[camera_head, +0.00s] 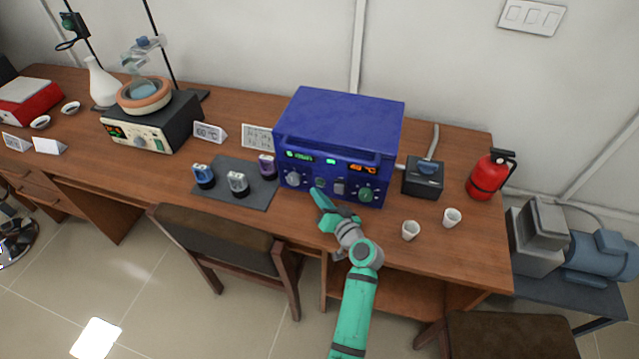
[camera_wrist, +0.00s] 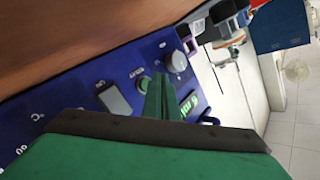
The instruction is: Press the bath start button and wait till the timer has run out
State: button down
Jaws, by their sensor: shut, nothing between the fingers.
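A blue box-shaped unit (camera_head: 345,120) stands on the wooden bench. Its front panel carries a green-lit display (camera_head: 299,155), an orange-lit display (camera_head: 363,168), knobs, a grey rocker switch (camera_head: 339,188) and a small green button (camera_head: 319,183). My gripper (camera_head: 316,196) is shut and empty, its tips just in front of the panel by the green button. In the wrist view the closed fingers (camera_wrist: 160,90) point at the panel beside the green button (camera_wrist: 145,84), partly covering it. I cannot tell whether they touch it. The label by the button is hard to read.
A dark mat (camera_head: 235,203) with small coloured-lid jars lies left of the unit. A hotplate (camera_head: 150,122) with an orange bowl is further left. Chairs stand in front.

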jog(key=shift+s+a, duration=0.15)
jog(key=shift+s, duration=0.65)
jog(key=shift+s+a, duration=0.35)
jog(key=shift+s, duration=0.4)
jog(key=shift+s+a, duration=0.3)
jog(key=shift+s, duration=0.4)
jog(key=shift+d, duration=0.1)
